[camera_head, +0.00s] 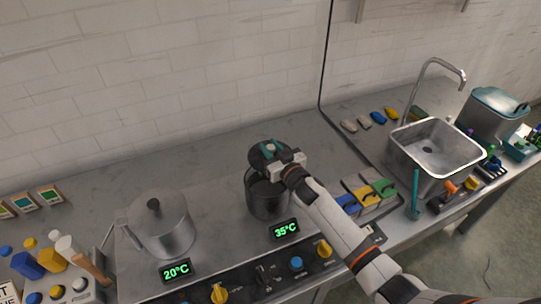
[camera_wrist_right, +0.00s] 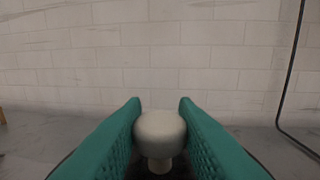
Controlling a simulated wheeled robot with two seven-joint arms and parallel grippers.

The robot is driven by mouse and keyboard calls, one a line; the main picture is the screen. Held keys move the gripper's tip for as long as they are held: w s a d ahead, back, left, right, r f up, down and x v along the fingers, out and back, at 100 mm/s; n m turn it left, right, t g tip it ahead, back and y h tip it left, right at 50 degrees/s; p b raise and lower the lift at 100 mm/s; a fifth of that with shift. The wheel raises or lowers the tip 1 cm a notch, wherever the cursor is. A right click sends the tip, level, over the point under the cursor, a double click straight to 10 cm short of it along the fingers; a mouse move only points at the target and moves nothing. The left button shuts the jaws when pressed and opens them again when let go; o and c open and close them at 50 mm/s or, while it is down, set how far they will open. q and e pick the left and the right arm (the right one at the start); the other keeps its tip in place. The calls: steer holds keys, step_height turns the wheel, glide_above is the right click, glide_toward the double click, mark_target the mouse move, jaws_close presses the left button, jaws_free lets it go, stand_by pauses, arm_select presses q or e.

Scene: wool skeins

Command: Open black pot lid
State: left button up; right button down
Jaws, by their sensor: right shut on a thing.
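The black pot (camera_head: 267,202) stands on the hob in the middle of the head view, with a dark opening at its top. Its black lid (camera_head: 256,160) shows above and behind the rim, apparently raised and tilted, partly hidden by my right gripper. My right gripper (camera_head: 272,150) reaches in from the lower right over the pot. In the right wrist view, its green fingers (camera_wrist_right: 160,125) are shut on a pale rounded knob (camera_wrist_right: 160,133). The lid under the knob is mostly hidden there. My left gripper is not in view.
A grey lidded pot (camera_head: 163,226) stands on the left of the hob, with control knobs along the front. Bottles (camera_head: 27,263) stand far left. Coloured packets (camera_head: 365,193) and a sink (camera_head: 435,150) lie right. The counter behind the pots is clear.

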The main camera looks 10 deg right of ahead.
steer(key=shift+w+d+m+h+b, duration=0.3)
steer(key=shift+m+h+b, duration=0.25)
steer(key=shift+h, duration=0.25)
steer(key=shift+w+d+m+t+h+b, duration=0.15)
steer(key=shift+d+m+t+h+b, duration=0.25)
steer(key=shift+h, duration=0.4)
steer(key=shift+r, duration=0.1)
steer(key=c, duration=1.2)
jaws_free()
